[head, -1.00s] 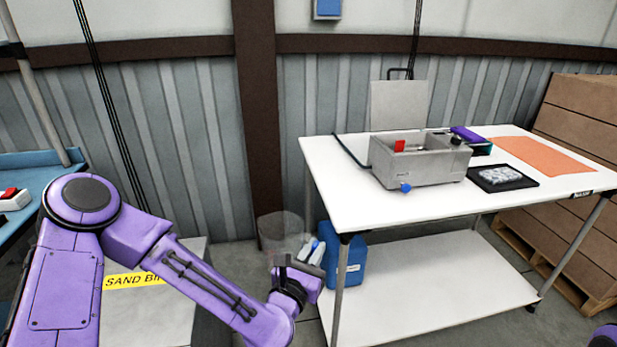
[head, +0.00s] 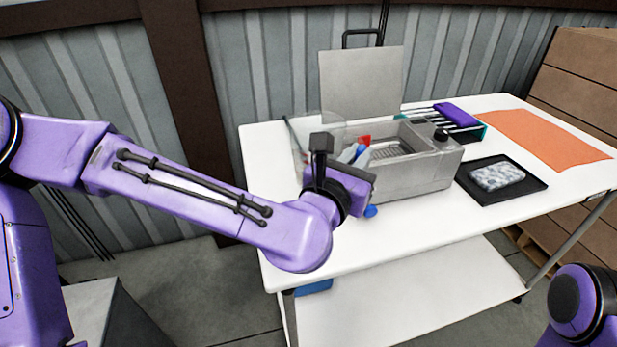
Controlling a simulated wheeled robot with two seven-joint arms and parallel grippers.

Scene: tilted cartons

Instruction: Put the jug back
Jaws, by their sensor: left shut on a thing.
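The jug (head: 318,125) is a clear, see-through vessel at the left end of the grey metal bath (head: 412,178). It looks upright. My left gripper (head: 338,166) is shut on it, on its near side, above the white table (head: 425,225). The gripper and wrist hide the jug's lower part, so I cannot tell whether it touches the table or the bath. My right gripper is out of view.
A grey panel (head: 360,80) stands upright behind the bath. Right of the bath are a black tray (head: 520,190) with a pale, bumpy item, a rack with a purple item (head: 457,114), and an orange mat (head: 545,136). The table's front strip is clear. Cartons (head: 585,75) stand at right.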

